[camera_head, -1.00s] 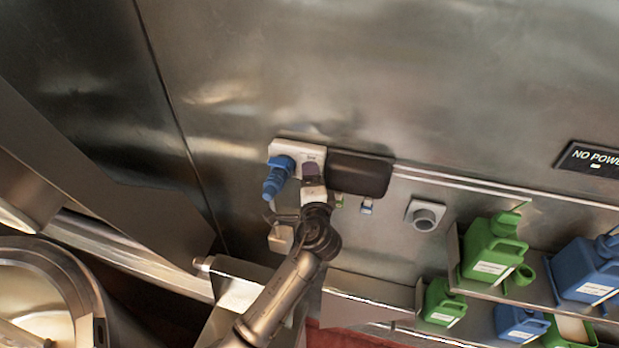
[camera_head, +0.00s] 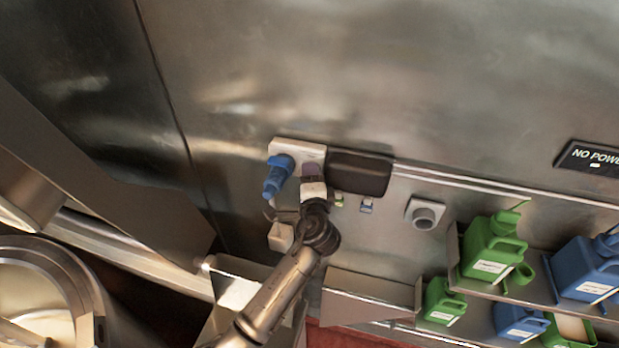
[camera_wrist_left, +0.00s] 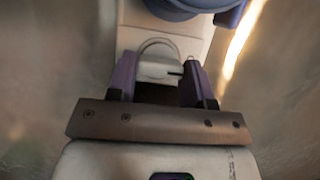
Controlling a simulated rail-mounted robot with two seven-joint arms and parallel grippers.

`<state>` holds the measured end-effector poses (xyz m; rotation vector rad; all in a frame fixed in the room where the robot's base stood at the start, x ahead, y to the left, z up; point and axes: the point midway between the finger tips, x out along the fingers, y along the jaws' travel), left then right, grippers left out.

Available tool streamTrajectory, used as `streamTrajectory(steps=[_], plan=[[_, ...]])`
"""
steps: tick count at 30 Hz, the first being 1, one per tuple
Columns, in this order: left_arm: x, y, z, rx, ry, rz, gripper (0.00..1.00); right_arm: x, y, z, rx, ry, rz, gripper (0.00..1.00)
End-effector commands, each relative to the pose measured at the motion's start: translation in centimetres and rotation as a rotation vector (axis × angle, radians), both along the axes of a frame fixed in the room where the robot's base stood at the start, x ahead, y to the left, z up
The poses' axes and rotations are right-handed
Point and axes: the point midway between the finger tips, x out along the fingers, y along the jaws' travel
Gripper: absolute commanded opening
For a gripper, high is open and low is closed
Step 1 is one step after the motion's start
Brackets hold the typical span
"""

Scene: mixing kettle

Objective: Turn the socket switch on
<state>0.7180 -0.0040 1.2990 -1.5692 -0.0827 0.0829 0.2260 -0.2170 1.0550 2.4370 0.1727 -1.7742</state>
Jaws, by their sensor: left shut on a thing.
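The white socket box (camera_head: 286,148) is mounted on the steel wall in the head view, with a blue plug (camera_head: 278,176) in its left half. My left gripper (camera_head: 312,168) is at the right half of the box. In the left wrist view its two purple fingers (camera_wrist_left: 160,78) stand on either side of the grey-white socket switch (camera_wrist_left: 158,67) and are shut on it. A rounded loop shows around the switch's top. The fingers and wrist hide most of the switch in the head view. The blue plug (camera_wrist_left: 180,8) also shows at the top of the wrist view.
A dark box (camera_head: 358,172) is on the wall right beside the socket. A round grey knob (camera_head: 425,216) sits farther right. Green and blue jugs (camera_head: 492,247) stand on shelves at lower right.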

Motion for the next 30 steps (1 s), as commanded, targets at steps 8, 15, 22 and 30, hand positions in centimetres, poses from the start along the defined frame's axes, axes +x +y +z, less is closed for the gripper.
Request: streamTrajectory(steps=[8, 15, 22, 30], plan=[[0.0, 0.0, -0.1, 0.037, -0.010, 0.000, 0.23, 0.0, -0.2, -0.3, -0.008, 0.000, 0.006, 0.69], [0.0, 0.0, -0.4, 0.182, -0.054, -0.001, 0.23, 0.0, -0.2, -1.0, -0.008, -0.001, 0.005, 0.69], [0.0, 0.1, -0.5, 0.349, -0.103, 0.000, 0.23, 0.0, -0.1, -1.8, -0.004, -0.001, 0.002, 0.69], [0.1, 0.1, -0.4, 0.501, -0.149, 0.000, 0.23, 0.0, 0.1, -2.4, 0.002, -0.001, -0.002, 0.69]])
